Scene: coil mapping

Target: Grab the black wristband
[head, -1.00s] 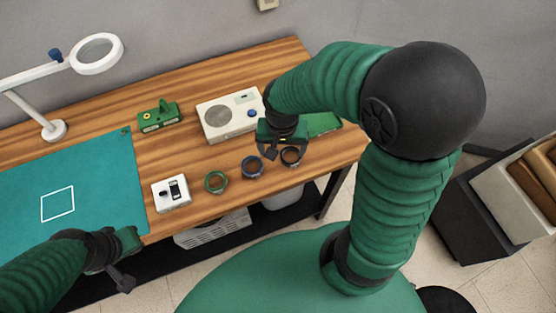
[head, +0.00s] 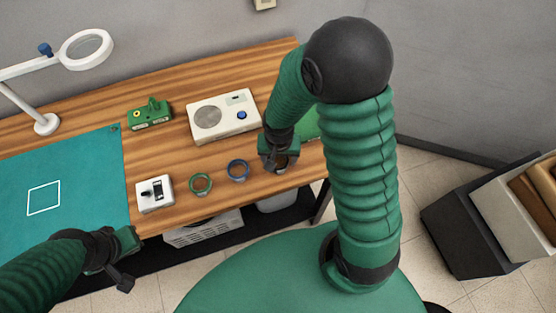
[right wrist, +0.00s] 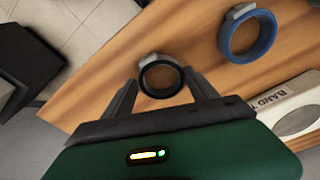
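The black wristband (right wrist: 160,77) is a dark ring with a grey block on its edge. In the right wrist view it lies between and just beyond the spread fingers of my right gripper (right wrist: 162,88), with gaps to both fingers. In the head view my right gripper (head: 277,163) is over the black wristband near the table's front edge and hides most of it. My right gripper is open and empty. My left gripper (head: 124,262) is low at the front left, away from the wristbands; its finger gap is unclear.
A blue wristband (head: 238,170) and a green wristband (head: 200,184) lie left of the black one on the wooden table (head: 180,165). A white switch box (head: 154,193), a cream device (head: 222,117) and a green device (head: 150,114) stand nearby. A teal mat (head: 85,190) covers the left.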

